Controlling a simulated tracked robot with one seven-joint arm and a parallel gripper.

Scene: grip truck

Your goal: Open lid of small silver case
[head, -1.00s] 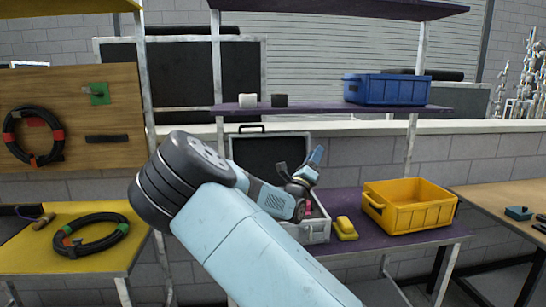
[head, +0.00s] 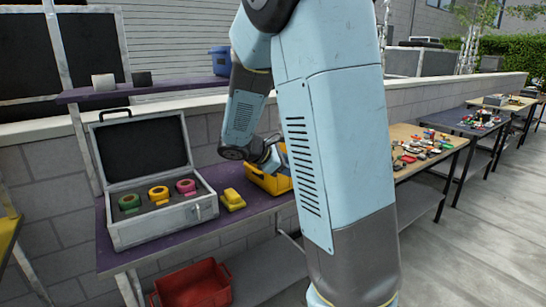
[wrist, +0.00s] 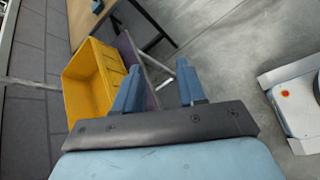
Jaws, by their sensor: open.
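The small silver case (head: 155,222) stands on the purple shelf table at the left of the head view. Its lid (head: 143,150) stands upright and open, with the dark inner side showing. Green (head: 129,202), yellow (head: 158,194) and pink (head: 186,187) rolls sit in the case. My gripper is to the right of the case, apart from it, over the yellow crate area and largely hidden by my arm in the head view. In the wrist view my gripper (wrist: 158,90) has its two blue fingers apart, with nothing between them.
A yellow crate (wrist: 88,85) is beside my gripper, and a small yellow object (head: 232,201) sits between case and crate. A red bin (head: 195,287) is below. A wooden table (head: 430,145) with loose parts stands to the right. Concrete floor is open at right.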

